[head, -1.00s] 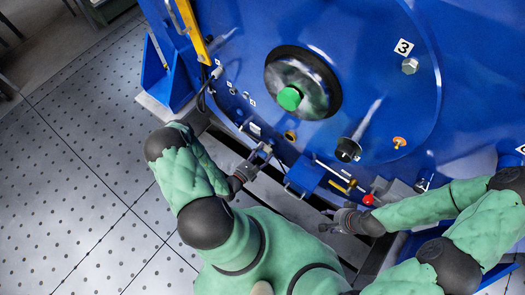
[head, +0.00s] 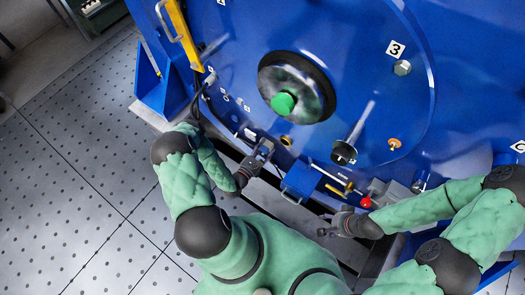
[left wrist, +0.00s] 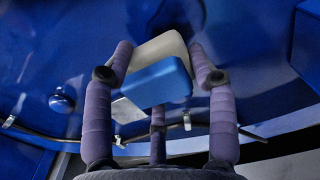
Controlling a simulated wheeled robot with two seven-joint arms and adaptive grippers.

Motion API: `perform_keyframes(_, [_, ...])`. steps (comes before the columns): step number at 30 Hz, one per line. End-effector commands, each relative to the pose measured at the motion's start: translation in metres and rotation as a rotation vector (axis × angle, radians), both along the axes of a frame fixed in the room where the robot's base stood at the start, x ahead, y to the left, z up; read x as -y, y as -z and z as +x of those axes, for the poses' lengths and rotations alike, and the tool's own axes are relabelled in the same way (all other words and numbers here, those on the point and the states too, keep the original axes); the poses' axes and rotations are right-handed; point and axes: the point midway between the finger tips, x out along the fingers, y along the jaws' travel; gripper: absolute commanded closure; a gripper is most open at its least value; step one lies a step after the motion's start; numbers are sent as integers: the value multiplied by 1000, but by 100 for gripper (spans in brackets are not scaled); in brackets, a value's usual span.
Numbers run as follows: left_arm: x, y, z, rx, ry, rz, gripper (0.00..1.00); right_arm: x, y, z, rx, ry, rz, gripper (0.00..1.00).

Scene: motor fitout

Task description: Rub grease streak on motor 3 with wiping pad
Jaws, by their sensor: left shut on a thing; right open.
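My left gripper (head: 266,147) is low in front of the big blue machine face (head: 355,75). In the left wrist view its purple fingers (left wrist: 162,75) are shut on a block with a blue top and an off-white layer, the wiping pad (left wrist: 158,82). The pad is near a blue surface; I cannot tell whether it touches. A dark patch (left wrist: 165,14) lies beyond it; I cannot tell if it is grease or shadow. A "3" label (head: 395,48) is on the machine's upper right. My right gripper (head: 331,226) is open and empty, lower right.
A round hub with a green centre (head: 283,103) and a black knob (head: 343,152) stick out from the machine. A blue box (head: 300,180) and a red knob (head: 366,202) sit near its base. A cable (left wrist: 55,134) crosses below the pad. Open tiled floor (head: 85,170) lies left.

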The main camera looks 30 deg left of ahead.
Motion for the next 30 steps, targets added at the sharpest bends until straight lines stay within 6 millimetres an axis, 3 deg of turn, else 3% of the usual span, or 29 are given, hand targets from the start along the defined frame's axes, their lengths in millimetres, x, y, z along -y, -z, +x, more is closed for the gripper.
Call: perform_keyframes(30, [1,0,8,1,2,1,69,0,1,0,0,0,0,44])
